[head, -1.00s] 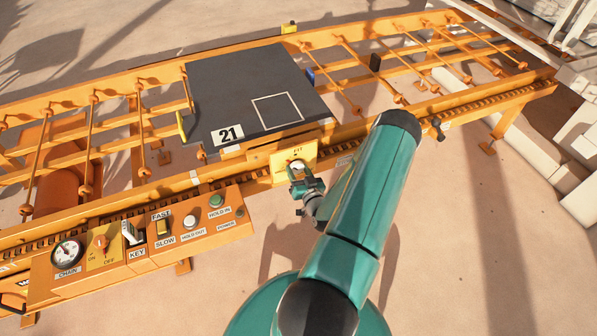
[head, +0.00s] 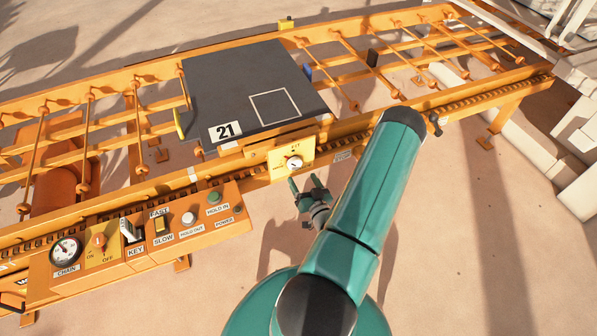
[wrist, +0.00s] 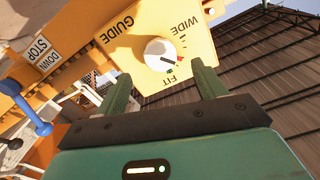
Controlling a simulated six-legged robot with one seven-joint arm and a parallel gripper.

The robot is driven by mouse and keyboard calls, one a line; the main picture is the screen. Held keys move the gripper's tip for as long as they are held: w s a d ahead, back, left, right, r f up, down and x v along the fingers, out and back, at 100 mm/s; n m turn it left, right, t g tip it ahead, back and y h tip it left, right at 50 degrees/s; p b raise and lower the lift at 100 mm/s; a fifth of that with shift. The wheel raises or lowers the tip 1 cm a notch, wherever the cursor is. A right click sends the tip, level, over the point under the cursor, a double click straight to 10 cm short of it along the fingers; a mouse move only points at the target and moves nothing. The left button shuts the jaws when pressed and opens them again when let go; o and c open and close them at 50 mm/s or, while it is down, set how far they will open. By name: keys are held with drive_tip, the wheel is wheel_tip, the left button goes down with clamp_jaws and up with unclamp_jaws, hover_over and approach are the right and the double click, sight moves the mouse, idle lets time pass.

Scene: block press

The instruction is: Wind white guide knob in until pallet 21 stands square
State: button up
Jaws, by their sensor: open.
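The white guide knob (head: 293,162) sits on a yellow plate (head: 278,168) on the near rail of the orange conveyor. In the wrist view the knob (wrist: 160,54) lies between and beyond my fingertips, on a plate marked GUIDE, WIDE and FIT. Its dark pointer line is near a red mark. My gripper (head: 305,186) is open and empty, just short of the knob and apart from it; both fingers show in the wrist view (wrist: 158,80). Pallet 21 (head: 235,85), a dark grey slab with a white square outline, lies on the conveyor. It looks slightly skewed to the rails.
An orange control box (head: 150,232) with a chain gauge, switches and hold buttons stands left of the plate. A black knob (head: 435,124) is on the rail to the right. A blue lever (wrist: 40,127) shows in the wrist view. The near floor is clear.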

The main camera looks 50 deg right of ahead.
drive_tip(key=v, duration=0.7)
idle(0.5)
